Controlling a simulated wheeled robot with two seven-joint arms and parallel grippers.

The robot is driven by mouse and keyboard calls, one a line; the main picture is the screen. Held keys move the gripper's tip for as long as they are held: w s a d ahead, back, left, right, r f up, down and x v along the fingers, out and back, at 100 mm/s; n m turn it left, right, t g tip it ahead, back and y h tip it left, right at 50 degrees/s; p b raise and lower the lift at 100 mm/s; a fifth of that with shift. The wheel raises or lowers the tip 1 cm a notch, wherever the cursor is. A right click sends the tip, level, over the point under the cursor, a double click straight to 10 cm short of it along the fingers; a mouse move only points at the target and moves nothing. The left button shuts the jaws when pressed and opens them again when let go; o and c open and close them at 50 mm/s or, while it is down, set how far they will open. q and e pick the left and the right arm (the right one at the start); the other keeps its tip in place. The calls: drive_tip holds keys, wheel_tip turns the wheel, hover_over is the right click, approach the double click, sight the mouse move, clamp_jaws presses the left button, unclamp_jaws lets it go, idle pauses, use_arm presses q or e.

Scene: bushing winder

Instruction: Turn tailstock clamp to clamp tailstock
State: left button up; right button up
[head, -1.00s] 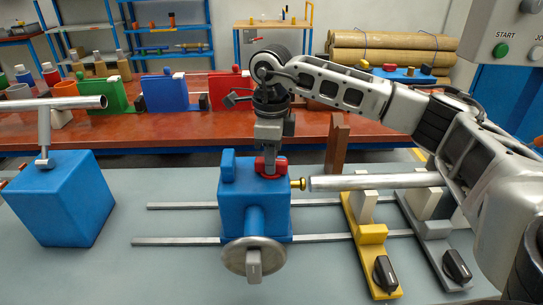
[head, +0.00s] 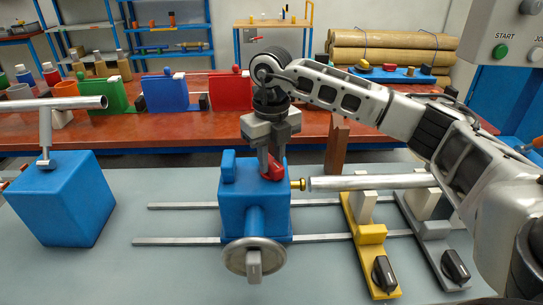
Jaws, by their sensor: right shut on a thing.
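The tailstock (head: 238,208) is a blue block on two grey rails, with a round handwheel (head: 240,258) on its front and a brass tip on its right side. The red tailstock clamp (head: 274,172) sits on top of the block, partly hidden by the fingers. My right gripper (head: 269,169) points down from above and is shut on the red clamp. My left gripper is out of view.
A metal bar (head: 372,182) lies right of the brass tip, on a yellow support (head: 370,233) and a grey support (head: 436,230), each with a black knob. A blue block (head: 65,205) with a metal tube stands at left. A red bench (head: 180,130) runs behind.

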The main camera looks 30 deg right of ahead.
sight(271, 161)
drive_tip(key=shift+r+m, duration=0.1)
drive_tip(key=shift+m, duration=0.7)
drive_tip(key=shift+w, duration=0.1)
drive_tip(key=o, duration=1)
use_arm(q)
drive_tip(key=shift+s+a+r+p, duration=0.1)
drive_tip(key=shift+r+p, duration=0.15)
drive_tip(key=shift+p, duration=0.5)
use_arm(e)
wheel_tip(271, 161, up, 16)
drive_tip(key=shift+f, duration=0.1)
